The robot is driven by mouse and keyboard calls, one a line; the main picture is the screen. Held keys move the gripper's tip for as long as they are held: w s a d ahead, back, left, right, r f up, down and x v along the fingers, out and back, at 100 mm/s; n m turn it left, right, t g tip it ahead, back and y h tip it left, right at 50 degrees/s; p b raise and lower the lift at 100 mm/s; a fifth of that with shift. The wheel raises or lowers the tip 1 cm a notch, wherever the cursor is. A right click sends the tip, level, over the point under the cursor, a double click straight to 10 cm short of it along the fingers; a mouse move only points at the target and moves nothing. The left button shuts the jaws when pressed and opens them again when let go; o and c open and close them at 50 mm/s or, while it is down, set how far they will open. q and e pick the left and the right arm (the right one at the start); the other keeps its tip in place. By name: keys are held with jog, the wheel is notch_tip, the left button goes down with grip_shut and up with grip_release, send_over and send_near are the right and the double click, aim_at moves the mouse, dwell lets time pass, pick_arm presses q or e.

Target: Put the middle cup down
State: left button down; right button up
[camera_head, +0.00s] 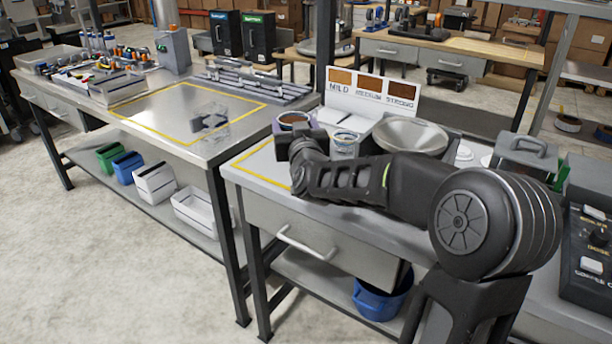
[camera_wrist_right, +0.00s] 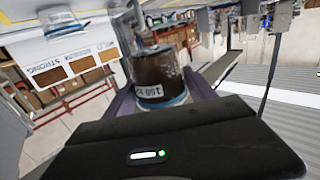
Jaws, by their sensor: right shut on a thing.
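My right gripper (camera_head: 300,137) is shut on a clear cup of dark brown liquid (camera_head: 294,119). The cup looks upright, at the left end of the near bench (camera_head: 258,172). In the wrist view the same cup (camera_wrist_right: 155,72) sits between the fingers, with a pale printed label and a blue band near its end. My gripper and arm hide its lower part in the head view, so I cannot tell whether it touches the bench. A second clear cup (camera_head: 345,143) stands just right of it, partly behind my arm. My left gripper is out of view.
A board of brown swatches (camera_head: 371,92) marked MILD to STRONG and a grey bowl (camera_head: 411,134) stand behind my right arm. The left metal table (camera_head: 165,112) has a yellow outlined area holding a small dark see-through object (camera_head: 210,122). A gap separates the two benches.

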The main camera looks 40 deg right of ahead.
jog(key=shift+d+r, duration=0.2)
jog(key=shift+r, duration=0.05)
jog(key=shift+f, duration=3.2)
jog(key=shift+f, duration=1.9)
